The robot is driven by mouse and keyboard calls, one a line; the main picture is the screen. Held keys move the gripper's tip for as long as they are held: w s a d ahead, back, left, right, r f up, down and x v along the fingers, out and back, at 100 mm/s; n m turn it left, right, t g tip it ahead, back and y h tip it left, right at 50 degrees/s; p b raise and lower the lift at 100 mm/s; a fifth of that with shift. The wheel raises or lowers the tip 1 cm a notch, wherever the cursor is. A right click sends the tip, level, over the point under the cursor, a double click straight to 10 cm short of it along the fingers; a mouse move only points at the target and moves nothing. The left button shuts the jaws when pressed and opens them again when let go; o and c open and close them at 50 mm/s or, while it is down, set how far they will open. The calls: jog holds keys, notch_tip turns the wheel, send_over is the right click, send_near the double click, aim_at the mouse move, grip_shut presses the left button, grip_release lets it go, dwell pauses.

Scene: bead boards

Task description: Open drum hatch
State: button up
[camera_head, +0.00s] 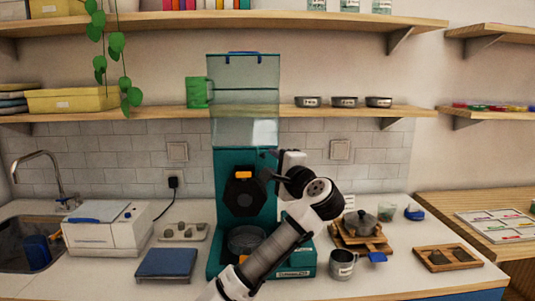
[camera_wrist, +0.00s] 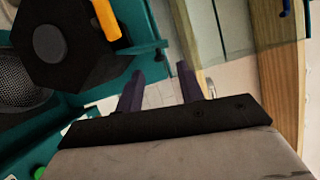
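A teal machine (camera_head: 227,213) stands on the counter in the head view, with a clear upright container (camera_head: 243,95) above it. On its front is a dark, many-sided drum hatch (camera_head: 244,197) with an orange handle (camera_head: 243,175) at its top; the hatch looks closed. In the wrist view the hatch (camera_wrist: 55,45) and the orange handle (camera_wrist: 106,18) are at the upper left. My gripper (camera_head: 265,165) is at the machine's upper right side, right of the handle. In the wrist view its two dark fingers (camera_wrist: 160,88) are apart with nothing between them, clear of the handle.
A round dish (camera_head: 246,239) sits at the machine's base. A metal cup (camera_head: 342,264), wooden stand with pot (camera_head: 360,224) and wooden tray (camera_head: 447,257) are to the right. A blue-topped scale (camera_head: 166,262) and white box machine (camera_head: 107,228) are left. A shelf (camera_head: 420,111) runs behind.

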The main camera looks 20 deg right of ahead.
jog(key=shift+w+a+p, duration=0.15)
jog(key=shift+w+p, duration=0.1)
jog(key=shift+w, duration=0.8)
jog(key=shift+w+a+p, duration=0.1)
jog(key=shift+w+p, duration=0.1)
jog(key=shift+w, duration=0.85)
jog(key=shift+c, duration=0.4)
grip_shut()
jog(key=m, duration=0.1)
jog(key=d+m+t+b, duration=0.1)
jog(key=shift+s+f+m, duration=0.1)
jog(key=shift+f+m, duration=0.3)
jog(key=shift+o, duration=0.4)
grip_release()
